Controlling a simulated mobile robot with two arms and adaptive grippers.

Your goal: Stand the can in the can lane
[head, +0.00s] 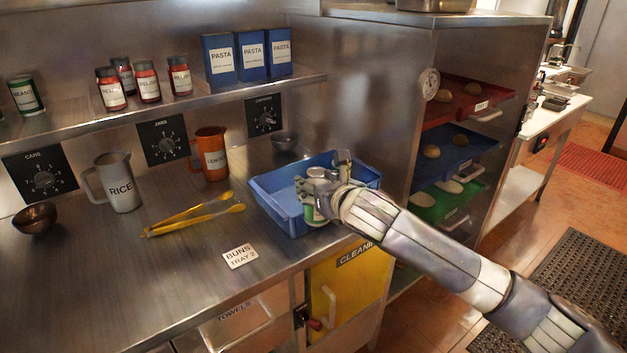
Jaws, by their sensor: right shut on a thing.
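A can (312,207) with a pale lid and a green and white side is upright in my right gripper (326,184), which is shut on it. The can is in or just above the blue bin (272,206), near its front wall; I cannot tell if it touches the bin. The can lane (58,106) is the left part of the shelf, above the CANS dial sign (40,173). A green BEANS can (25,95) stands there near the left picture edge. My left gripper is not in view.
Several RELISH jars (147,82) and blue PASTA boxes (250,54) stand further right on the shelf. Below, a RICE jug (119,183), an orange jug (210,155), yellow tongs (195,215) and a dark bowl (36,218) are on the counter. A tray rack (433,140) stands right.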

